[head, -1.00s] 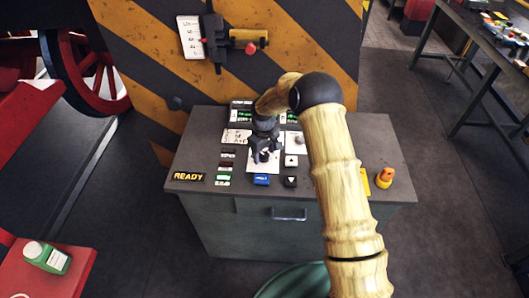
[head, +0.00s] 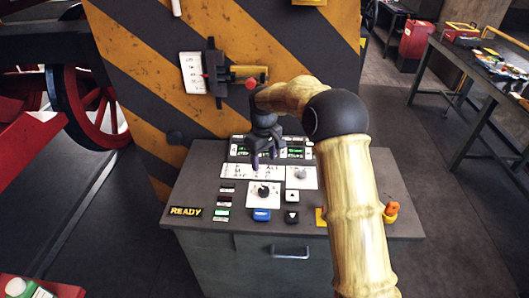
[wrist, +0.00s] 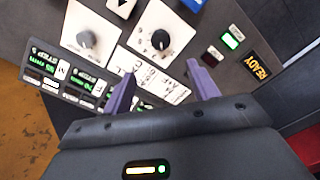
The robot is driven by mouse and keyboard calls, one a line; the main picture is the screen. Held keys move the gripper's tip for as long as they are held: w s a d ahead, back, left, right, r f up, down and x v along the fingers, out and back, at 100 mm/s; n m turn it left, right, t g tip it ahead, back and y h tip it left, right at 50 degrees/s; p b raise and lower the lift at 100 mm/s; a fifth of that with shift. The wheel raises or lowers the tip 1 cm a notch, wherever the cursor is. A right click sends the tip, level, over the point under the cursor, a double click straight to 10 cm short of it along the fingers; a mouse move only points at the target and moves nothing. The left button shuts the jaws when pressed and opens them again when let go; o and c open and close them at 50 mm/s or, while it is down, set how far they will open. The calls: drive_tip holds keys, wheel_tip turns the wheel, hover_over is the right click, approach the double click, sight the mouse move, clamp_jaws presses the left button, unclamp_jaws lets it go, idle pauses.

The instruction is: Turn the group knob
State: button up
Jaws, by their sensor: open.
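Two knobs stand on the console. A black knob with a white pointer mark (head: 263,190) sits on a white plate with markings around it; it also shows in the wrist view (wrist: 160,40). A grey knob (head: 300,174) sits on a plain white plate to its right, and at the upper left of the wrist view (wrist: 86,39). I cannot read which is labelled as the group knob. My gripper (head: 264,160) is open and empty above the console, behind the black knob. In the wrist view its purple fingers (wrist: 162,86) are apart over the handwritten card, touching neither knob.
The handwritten card (head: 240,171) and green-lit displays (head: 295,152) lie behind the knobs. A blue button (head: 261,215), arrow buttons (head: 292,216) and a READY sign (head: 186,211) are in front. A striped panel with a red-tipped lever (head: 250,83) rises behind.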

drive_tip(key=shift+r, duration=1.7)
drive_tip(key=s+d+m+t, duration=0.1)
drive_tip(key=s+d+m, duration=0.3)
drive_tip(key=s+d, duration=0.5)
drive_tip(key=s+d+f+m+t, duration=0.1)
drive_tip(key=s+d+m, duration=0.4)
drive_tip(key=s, duration=1.3)
drive_tip(key=d, duration=0.3)
drive_tip(key=shift+s+d+t, duration=0.15)
drive_tip(key=shift+d+t, duration=0.15)
drive_tip(key=shift+d, duration=0.05)
